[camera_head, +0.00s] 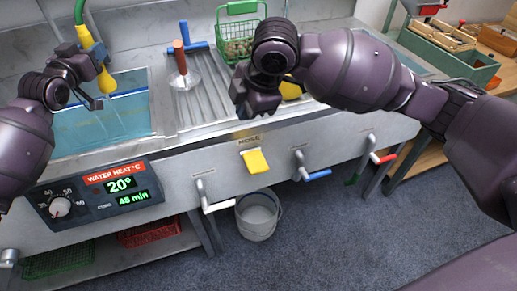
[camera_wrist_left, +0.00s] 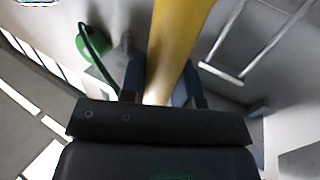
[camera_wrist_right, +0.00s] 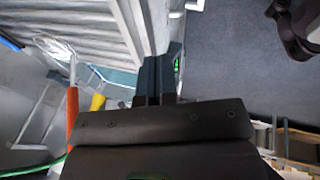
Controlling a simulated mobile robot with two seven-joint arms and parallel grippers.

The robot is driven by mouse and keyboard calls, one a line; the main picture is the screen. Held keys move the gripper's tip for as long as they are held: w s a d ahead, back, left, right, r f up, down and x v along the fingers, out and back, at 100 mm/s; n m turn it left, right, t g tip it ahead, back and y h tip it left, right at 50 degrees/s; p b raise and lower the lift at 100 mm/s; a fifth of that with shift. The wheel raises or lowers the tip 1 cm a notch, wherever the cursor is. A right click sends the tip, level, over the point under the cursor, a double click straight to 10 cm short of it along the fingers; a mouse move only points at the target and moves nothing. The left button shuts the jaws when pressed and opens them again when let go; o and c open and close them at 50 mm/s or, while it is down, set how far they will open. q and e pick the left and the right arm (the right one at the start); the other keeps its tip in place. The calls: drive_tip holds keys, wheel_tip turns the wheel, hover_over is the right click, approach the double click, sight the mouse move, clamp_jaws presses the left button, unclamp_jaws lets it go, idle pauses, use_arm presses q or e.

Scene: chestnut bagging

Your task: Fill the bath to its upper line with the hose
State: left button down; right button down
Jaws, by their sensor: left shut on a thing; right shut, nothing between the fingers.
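The bath (camera_head: 75,137) is the sunken metal basin at the left of the counter, with blue water (camera_head: 85,122) in it. Pale streaks show in the water under the nozzle; I cannot tell the level against the upper line. My left gripper (camera_head: 97,100) is shut on the yellow hose nozzle (camera_head: 94,50), over the bath. The nozzle also shows between the fingers in the left wrist view (camera_wrist_left: 178,40). The green hose (camera_head: 79,12) runs up from it. My right gripper (camera_head: 248,112) is shut and empty, above the yellow lever (camera_head: 256,161) under the HOSE label.
A white-handled tap (camera_head: 216,206), a blue one (camera_head: 317,174) and a red one (camera_head: 383,158) line the front. A bucket (camera_head: 258,218) stands on the floor. A green basket (camera_head: 238,30) stands at the back.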

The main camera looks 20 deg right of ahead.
sight(259, 166)
drive_tip(key=d+f+g+h, duration=0.1)
drive_tip(key=d+f+m+g+h, duration=0.1)
drive_tip(key=g, duration=0.1)
drive_tip(key=shift+s+d+f+h, duration=0.25)
drive_tip(key=shift+s+f+h, duration=0.05)
drive_tip(key=shift+h, duration=0.1)
wheel_tip(259, 166, down, 14)
drive_tip(key=shift+f, duration=0.1)
idle(0.7)
